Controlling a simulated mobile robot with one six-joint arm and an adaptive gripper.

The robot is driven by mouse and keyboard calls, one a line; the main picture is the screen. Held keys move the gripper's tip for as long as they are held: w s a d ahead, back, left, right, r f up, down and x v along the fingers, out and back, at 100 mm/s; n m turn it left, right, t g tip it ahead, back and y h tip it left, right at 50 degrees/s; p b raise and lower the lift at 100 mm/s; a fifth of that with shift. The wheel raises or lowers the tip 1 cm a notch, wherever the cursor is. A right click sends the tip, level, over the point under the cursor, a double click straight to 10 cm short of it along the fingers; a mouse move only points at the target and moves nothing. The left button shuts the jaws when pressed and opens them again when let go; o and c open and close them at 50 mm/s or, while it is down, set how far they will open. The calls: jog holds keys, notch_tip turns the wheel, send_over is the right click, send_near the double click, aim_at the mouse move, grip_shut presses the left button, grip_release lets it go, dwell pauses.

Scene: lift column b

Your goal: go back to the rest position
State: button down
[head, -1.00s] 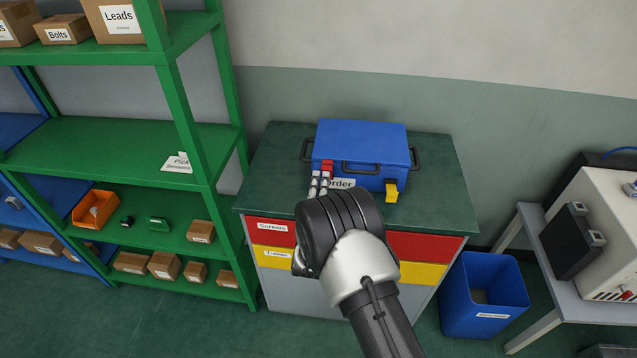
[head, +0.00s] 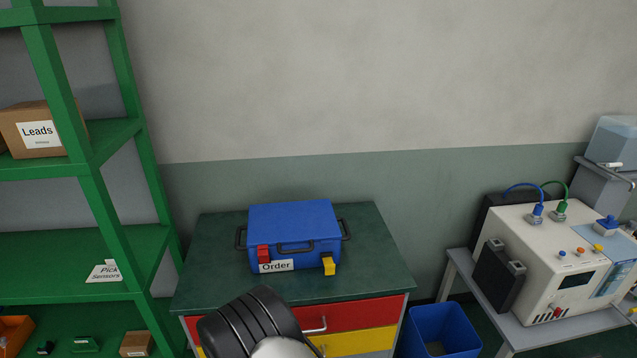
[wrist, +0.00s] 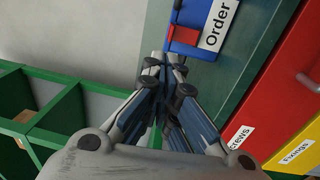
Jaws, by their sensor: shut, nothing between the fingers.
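My gripper (wrist: 165,85) is shut and empty in the wrist view, its fingers pointing toward the top of the drawer cabinet. In the head view only the dark wrist of my arm shows at the bottom; the fingers are hidden there. A blue case (head: 294,232) labelled Order, with a red latch and a yellow latch, stands closed on the dark green cabinet top (head: 365,250). A corner of the case (wrist: 188,35), with its red latch, shows past my fingertips in the wrist view. I cannot tell the exact gap between fingertips and case.
A green shelf rack (head: 90,190) stands on the left with a Leads box (head: 38,130) and a Pick Sensors sign (head: 105,271). A blue bin (head: 440,330) stands right of the cabinet. A bench with a white instrument (head: 550,260) is further right.

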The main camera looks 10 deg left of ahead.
jog(key=w+d+r+m+g+h, duration=0.1)
jog(key=w+d+r+m+g, duration=0.2)
jog(key=r, duration=0.4)
jog(key=w+d+r+m+g, duration=0.2)
jog(key=w+d+r+m, duration=0.1)
jog(key=d+r+m, duration=0.3)
jog(key=s+d+r+m+g, duration=0.3)
jog(key=s+d+r, duration=0.6)
jog(key=d, duration=0.2)
jog(key=s+d+m+g+h, duration=0.1)
jog(key=s+d+m+g, duration=0.2)
jog(key=s+d, duration=0.4)
jog(key=s+d+m+g+h, duration=0.2)
jog(key=s+d+m, duration=0.3)
jog(key=s, duration=1.5)
jog(key=d, duration=0.3)
jog(key=shift+r+m+g+h, duration=0.2)
jog(key=shift+m+g+h, duration=0.1)
jog(key=shift+m+g, duration=0.1)
